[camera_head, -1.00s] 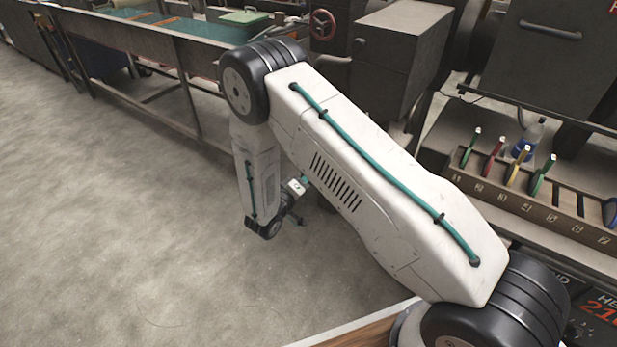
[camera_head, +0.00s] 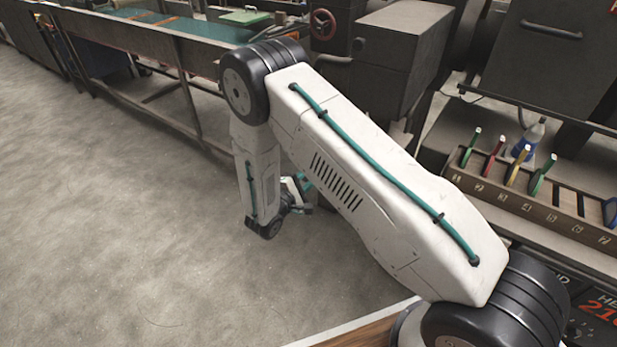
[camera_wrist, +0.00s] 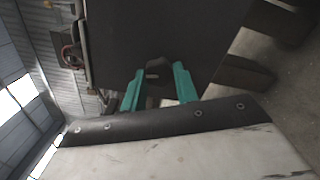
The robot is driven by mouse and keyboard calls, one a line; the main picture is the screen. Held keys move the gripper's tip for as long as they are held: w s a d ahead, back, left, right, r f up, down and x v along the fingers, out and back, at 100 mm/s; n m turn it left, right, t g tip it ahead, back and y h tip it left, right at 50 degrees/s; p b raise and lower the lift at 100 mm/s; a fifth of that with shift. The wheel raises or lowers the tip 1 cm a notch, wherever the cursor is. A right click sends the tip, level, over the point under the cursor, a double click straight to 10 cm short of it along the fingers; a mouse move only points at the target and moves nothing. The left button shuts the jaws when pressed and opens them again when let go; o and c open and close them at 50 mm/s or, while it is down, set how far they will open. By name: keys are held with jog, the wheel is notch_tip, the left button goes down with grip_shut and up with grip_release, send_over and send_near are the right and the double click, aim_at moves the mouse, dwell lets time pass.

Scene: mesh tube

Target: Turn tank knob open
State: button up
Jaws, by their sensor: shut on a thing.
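In the wrist view, my gripper (camera_wrist: 160,72) has its two green fingers on either side of a small dark knob (camera_wrist: 157,75), shut on it. The knob sits against a large dark flat panel (camera_wrist: 165,30), likely the tank's face. In the head view, my gripper (camera_head: 304,188) shows only in part, low beyond my arm. The knob is hidden there behind my arm. Its marking and how far it is turned cannot be made out.
A long bench (camera_head: 150,40) runs along the back. Floor at left (camera_head: 110,220) is free.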

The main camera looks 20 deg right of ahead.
jog(key=shift+a+r+m, duration=0.1)
jog(key=shift+r+m, duration=0.05)
jog(key=shift+m, duration=6.55)
jog(key=shift+r+m, duration=0.1)
jog(key=shift+m, duration=6.6)
jog(key=shift+w, duration=0.1)
jog(key=o, duration=1)
